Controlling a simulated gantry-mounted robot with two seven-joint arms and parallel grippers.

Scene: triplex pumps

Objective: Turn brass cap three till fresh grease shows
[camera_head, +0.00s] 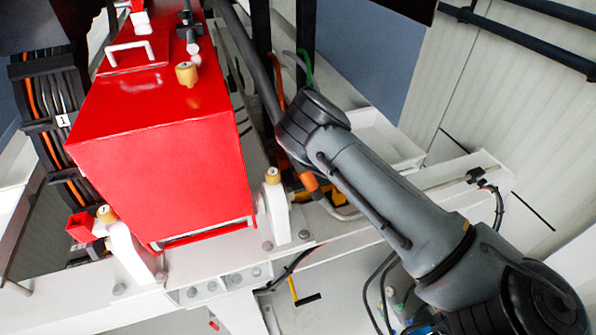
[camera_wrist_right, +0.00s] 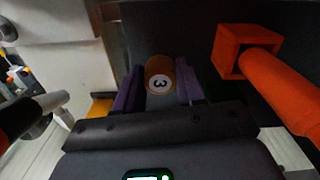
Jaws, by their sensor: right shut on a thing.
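Brass cap three (camera_wrist_right: 159,75), a round tan cap with a white face marked 3, sits between the two purple fingers of my right gripper (camera_wrist_right: 158,90) in the right wrist view. The fingers are shut on its sides. In the head view my right arm reaches in from the lower right, and its wrist hides the fingers and this cap. Other brass caps show in the head view: one on top of the red housing (camera_head: 185,72), one on a white post (camera_head: 272,176) and one at the lower left (camera_head: 106,213). My left gripper is not in view. No grease can be made out.
An orange-red block with a thick cylinder (camera_wrist_right: 280,85) stands close to the right of the gripper in the wrist view. In the head view a white bolted beam (camera_head: 228,282) runs below the red housing. A black cable chain (camera_head: 52,130) stands at the left.

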